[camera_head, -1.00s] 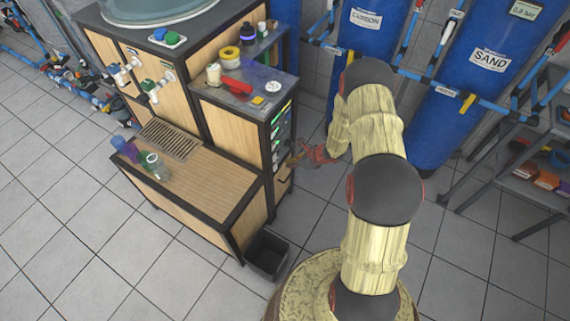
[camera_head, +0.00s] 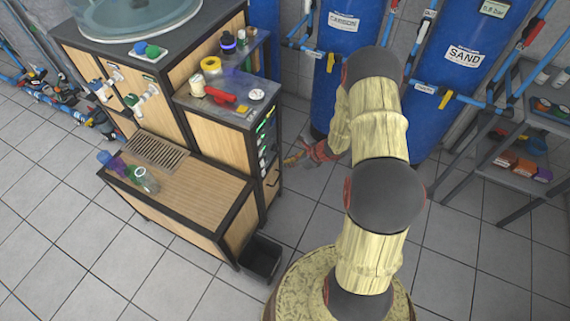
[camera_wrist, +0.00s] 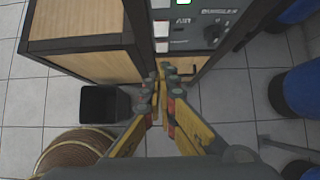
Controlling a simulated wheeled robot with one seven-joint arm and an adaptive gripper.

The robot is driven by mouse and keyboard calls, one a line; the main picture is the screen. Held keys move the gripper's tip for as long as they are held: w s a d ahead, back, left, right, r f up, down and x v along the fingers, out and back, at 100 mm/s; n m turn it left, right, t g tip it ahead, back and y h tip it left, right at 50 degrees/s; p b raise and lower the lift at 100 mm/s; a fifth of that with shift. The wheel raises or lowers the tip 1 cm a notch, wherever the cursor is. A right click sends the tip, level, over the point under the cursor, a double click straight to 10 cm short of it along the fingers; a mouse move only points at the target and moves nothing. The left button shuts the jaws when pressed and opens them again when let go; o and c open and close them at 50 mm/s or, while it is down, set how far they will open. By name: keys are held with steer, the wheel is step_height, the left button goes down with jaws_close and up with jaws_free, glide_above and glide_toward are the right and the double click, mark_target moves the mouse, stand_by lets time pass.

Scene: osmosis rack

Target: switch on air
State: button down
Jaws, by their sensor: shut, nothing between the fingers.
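The control panel (camera_wrist: 205,28) on the cabinet's side shows at the top of the wrist view, cut off by the frame edge. It carries the printed word AIR (camera_wrist: 183,20). A pale switch (camera_wrist: 162,29) sits left of that word, with another pale piece (camera_wrist: 162,46) below it. A dark round knob (camera_wrist: 213,33) is to the right. I cannot tell the switch's position. My gripper (camera_wrist: 164,76) is shut and empty, its tips below the panel's labels in the picture. In the head view my gripper (camera_head: 289,160) is to the right of the panel (camera_head: 265,138), apart from it.
A black bin (camera_head: 261,257) stands on the floor by the cabinet. Blue tanks (camera_head: 340,55) stand behind my arm, and a shelf rack (camera_head: 515,160) is at the right. A red-handled tool (camera_head: 220,95) lies on the cabinet top. Open tiled floor lies between.

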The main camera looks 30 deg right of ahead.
mark_target(262, 163)
steer(key=shift+s+d+f+p, duration=0.2)
steer(key=shift+f+p, duration=0.25)
steer(key=shift+p, duration=0.05)
steer(key=shift+f, duration=0.1)
steer(key=w+a+r+b+x, duration=0.1)
steer(key=w+b+x, duration=0.1)
steer(key=x, duration=1)
steer(key=shift+w+a+b, duration=0.2)
steer(key=shift+a+b, duration=0.05)
steer(key=shift+b, duration=0.6)
steer(key=shift+b, duration=0.3)
